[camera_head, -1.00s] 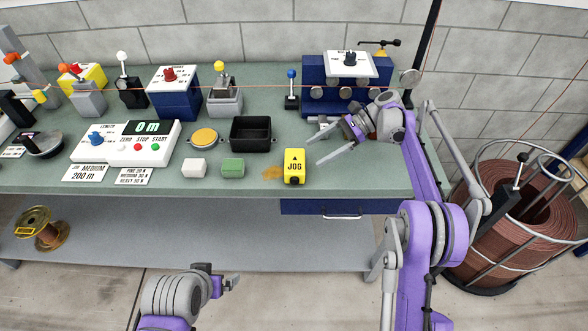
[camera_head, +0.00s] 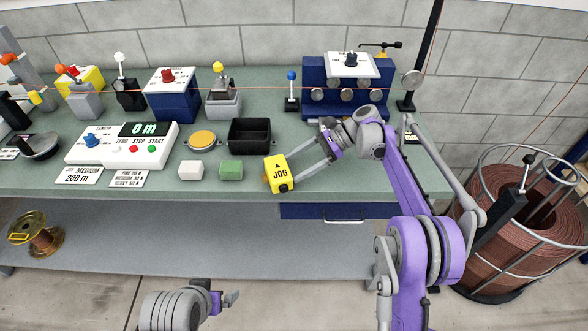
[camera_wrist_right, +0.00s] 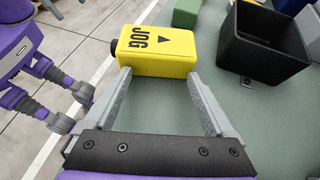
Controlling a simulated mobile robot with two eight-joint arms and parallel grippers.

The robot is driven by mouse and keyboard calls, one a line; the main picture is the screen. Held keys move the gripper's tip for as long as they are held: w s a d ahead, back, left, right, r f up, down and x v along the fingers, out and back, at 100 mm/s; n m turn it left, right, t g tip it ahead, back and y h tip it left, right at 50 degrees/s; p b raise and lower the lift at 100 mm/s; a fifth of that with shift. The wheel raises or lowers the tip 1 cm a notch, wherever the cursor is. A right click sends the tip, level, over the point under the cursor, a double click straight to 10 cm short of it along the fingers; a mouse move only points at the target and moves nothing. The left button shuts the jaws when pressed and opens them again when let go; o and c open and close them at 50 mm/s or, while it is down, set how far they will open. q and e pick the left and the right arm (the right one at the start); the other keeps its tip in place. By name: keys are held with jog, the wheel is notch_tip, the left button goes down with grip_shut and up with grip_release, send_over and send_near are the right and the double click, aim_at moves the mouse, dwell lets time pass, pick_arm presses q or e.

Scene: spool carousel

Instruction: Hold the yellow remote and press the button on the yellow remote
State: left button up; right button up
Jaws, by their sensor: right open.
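The yellow remote (camera_head: 278,170), marked JOG with a black arrow, is on the green bench near its front edge, turned at a slant. A dark round part shows at its front end. My right gripper (camera_head: 291,168) is open, its fingertips right at the remote. In the right wrist view, the remote (camera_wrist_right: 155,52) lies across the gap at the tips of the open right gripper (camera_wrist_right: 158,76); I cannot tell whether they touch it. My left gripper (camera_head: 226,299) is low in front of the bench, away from the remote; its jaw state is unclear.
A green block (camera_head: 231,169) and a white block (camera_head: 191,170) sit left of the remote. A black open bin (camera_head: 249,149) stands behind. A control box (camera_head: 122,158) reads 0 m. A blue unit (camera_head: 348,103) stands at the back right.

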grip_shut()
jog(key=shift+o, duration=1.4)
grip_release()
pick_arm(q)
jog(key=shift+c, duration=0.3)
jog(key=shift+c, duration=0.2)
